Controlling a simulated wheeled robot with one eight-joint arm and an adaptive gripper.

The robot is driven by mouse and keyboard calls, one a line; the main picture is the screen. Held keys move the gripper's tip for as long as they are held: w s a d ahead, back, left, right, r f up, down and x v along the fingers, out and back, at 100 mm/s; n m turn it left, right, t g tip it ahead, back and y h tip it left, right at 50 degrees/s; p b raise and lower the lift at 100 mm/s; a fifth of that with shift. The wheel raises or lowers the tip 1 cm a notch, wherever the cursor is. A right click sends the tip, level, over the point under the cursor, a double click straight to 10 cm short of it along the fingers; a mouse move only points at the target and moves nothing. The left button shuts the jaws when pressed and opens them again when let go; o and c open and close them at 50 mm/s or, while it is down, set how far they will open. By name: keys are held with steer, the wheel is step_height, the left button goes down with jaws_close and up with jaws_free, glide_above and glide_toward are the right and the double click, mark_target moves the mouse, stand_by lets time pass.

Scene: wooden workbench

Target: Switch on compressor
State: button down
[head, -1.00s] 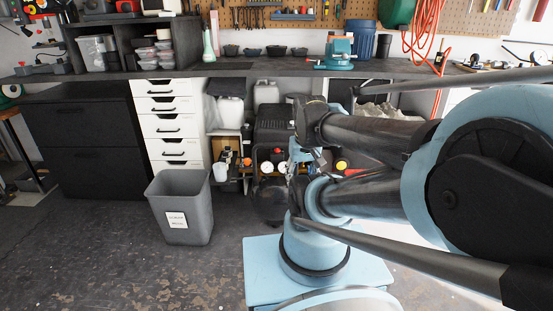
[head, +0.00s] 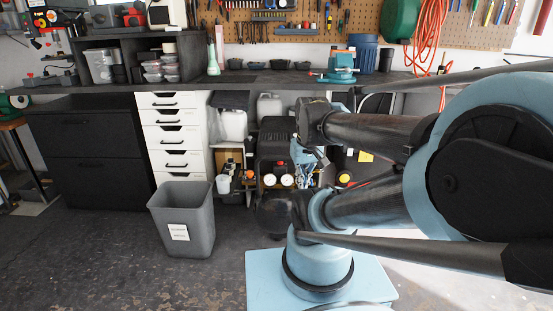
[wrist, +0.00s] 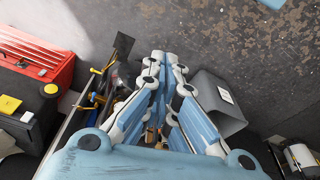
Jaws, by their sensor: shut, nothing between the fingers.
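The compressor (head: 276,138) is a dark unit under the workbench, with two round white gauges (head: 278,181) on its front and a dark rounded tank (head: 272,212) low down. My gripper (head: 314,172) is light blue and grey, in front of the compressor's right side in the head view. In the wrist view its long fingers (wrist: 164,60) lie together, shut and empty. My arm hides part of the compressor's right side. I cannot make out its switch, nor whether the gripper touches it.
A grey bin (head: 184,220) stands on the floor at left, before white drawers (head: 175,133). The bench top (head: 270,80) overhangs the compressor. A red case (wrist: 38,60) and a black box with a yellow cap (wrist: 20,112) show in the wrist view.

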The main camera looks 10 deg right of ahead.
steer(key=w+a+r+n+y, duration=0.1)
steer(key=w+r+n, duration=0.3)
steer(key=w, duration=0.9)
steer(key=w+a+r+n+y, duration=0.1)
steer(key=w+r+n, duration=0.2)
steer(key=w, duration=1.1)
steer(key=w+f+n, duration=0.2)
steer(key=w+f, duration=0.3)
steer(key=w, duration=0.4)
steer(key=w+f+n+g+y, duration=0.1)
steer(key=w+f+n, duration=0.2)
steer(key=w, duration=0.6)
steer(key=w+f+n, duration=0.3)
steer(key=w+f, duration=0.4)
steer(key=w, duration=0.2)
steer(key=shift+f+g+y, duration=0.3)
steer(key=shift+f, duration=0.05)
